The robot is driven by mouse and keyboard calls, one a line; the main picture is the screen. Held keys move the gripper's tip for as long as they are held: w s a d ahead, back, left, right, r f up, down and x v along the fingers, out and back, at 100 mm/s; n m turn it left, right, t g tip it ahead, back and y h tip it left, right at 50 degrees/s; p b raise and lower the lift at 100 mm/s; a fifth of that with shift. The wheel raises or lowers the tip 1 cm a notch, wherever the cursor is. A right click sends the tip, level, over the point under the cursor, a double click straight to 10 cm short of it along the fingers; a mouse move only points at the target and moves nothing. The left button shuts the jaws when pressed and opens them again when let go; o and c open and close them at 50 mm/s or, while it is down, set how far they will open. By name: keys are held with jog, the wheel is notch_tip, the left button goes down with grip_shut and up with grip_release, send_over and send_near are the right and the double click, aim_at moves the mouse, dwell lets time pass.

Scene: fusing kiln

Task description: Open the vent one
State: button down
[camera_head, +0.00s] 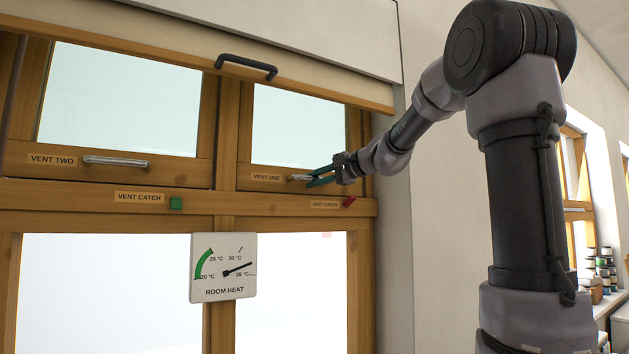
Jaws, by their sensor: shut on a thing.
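Vent one (298,127) is the upper right wooden window, with a "VENT ONE" label (267,177) on its bottom rail. Its metal handle (297,178) sits beside the label, partly hidden by my gripper. My gripper (318,177) has green fingers and reaches in from the right, shut on the handle. Vent one's sash looks closed or nearly so; I cannot tell whether there is a small gap. Below it is a red catch (349,201) next to a "VENT CATCH" label (325,204).
Vent two (121,100) with its handle (116,161) is at left, with a green catch (176,203) below. A room heat dial (223,267) hangs on the central post, its needle near 35 °C. A blind with a dark handle (246,67) covers the window top. A wall stands at right.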

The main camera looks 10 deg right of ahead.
jog(key=w+a, duration=0.1)
jog(key=w, duration=0.2)
jog(key=w+a, duration=0.1)
jog(key=w, duration=0.2)
jog(key=w+a, duration=0.1)
jog(key=w, duration=0.2)
jog(key=shift+w+f, duration=0.1)
jog(key=shift+w, duration=0.3)
jog(key=c, duration=0.8)
grip_release()
jog(key=shift+s, duration=0.1)
jog(key=v, duration=1)
jog(key=shift+s+d, duration=0.25)
